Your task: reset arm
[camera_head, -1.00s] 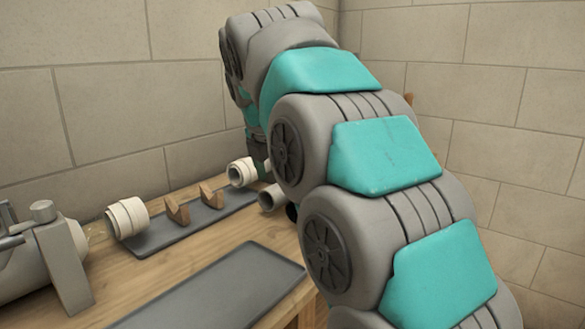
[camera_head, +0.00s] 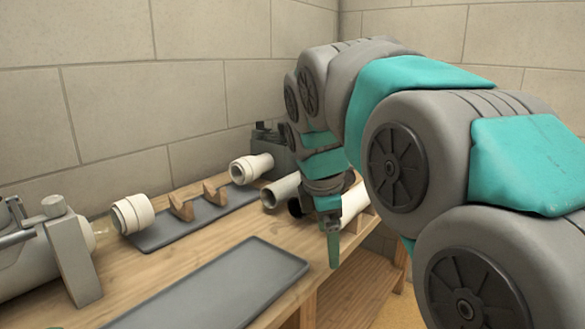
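My arm, grey and teal, fills the right side of the head view and bends down toward the bench's right end. My gripper (camera_head: 333,250) points down near the bench's front right edge. Its fingers are small and seen edge-on, so I cannot tell whether they are open or shut. No held object is visible in it. A white pipe (camera_head: 354,203) shows just behind and to the right of the gripper; whether they touch is unclear.
The wooden bench (camera_head: 165,268) carries an empty grey front tray (camera_head: 215,290). A rear tray (camera_head: 160,235) has wooden cradles (camera_head: 182,207) and white fittings (camera_head: 132,214) (camera_head: 250,169) along it. A clamp machine (camera_head: 70,255) stands left.

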